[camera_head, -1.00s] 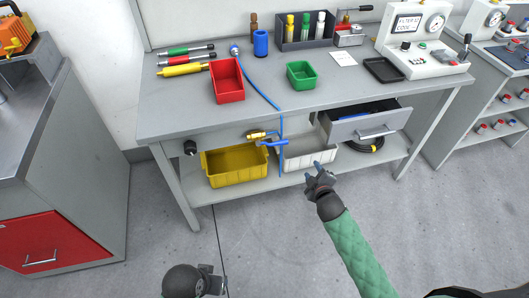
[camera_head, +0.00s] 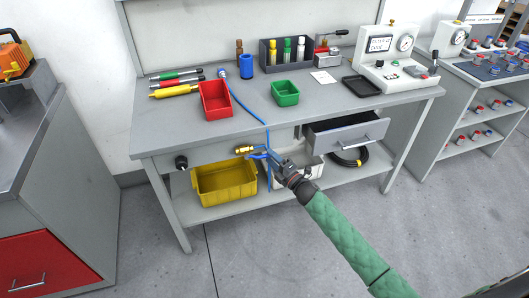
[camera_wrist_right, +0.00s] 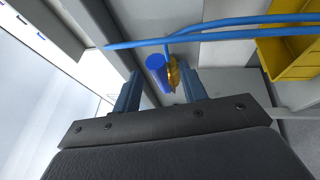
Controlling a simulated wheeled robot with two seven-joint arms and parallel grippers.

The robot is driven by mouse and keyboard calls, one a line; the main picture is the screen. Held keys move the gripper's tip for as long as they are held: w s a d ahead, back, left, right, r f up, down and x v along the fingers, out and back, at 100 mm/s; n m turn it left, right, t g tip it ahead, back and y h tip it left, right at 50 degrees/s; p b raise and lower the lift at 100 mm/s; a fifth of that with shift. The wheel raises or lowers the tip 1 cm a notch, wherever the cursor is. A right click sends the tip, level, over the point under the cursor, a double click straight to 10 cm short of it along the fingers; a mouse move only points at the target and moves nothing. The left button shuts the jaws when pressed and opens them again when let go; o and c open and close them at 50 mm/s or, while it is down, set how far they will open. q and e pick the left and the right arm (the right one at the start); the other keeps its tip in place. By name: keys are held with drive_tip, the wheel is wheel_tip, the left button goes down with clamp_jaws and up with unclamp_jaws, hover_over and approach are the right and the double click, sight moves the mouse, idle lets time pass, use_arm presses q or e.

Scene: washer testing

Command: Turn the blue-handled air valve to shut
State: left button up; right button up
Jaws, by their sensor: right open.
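The air valve has a brass body (camera_head: 243,149) and a blue handle (camera_head: 258,156), under the front edge of the workbench. My right gripper (camera_head: 275,164) is at the handle's right end, partly hiding it. In the right wrist view the blue handle (camera_wrist_right: 157,68) is seen nearly end-on, between the two open fingers of the gripper (camera_wrist_right: 161,82), with gaps on both sides. The brass body (camera_wrist_right: 173,75) shows behind it, close to one finger. How deep the handle sits between the fingers is hard to tell. My left gripper is out of view.
A blue hose (camera_head: 251,108) runs over the workbench edge to the valve. A yellow bin (camera_head: 226,187) and a white bin (camera_head: 312,168) stand on the lower shelf. An open drawer (camera_head: 345,138) juts out at the right. The floor in front is clear.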

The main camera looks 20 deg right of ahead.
drive_tip(key=shift+p+x, duration=0.3)
drive_tip(key=shift+x, duration=1.8)
clamp_jaws()
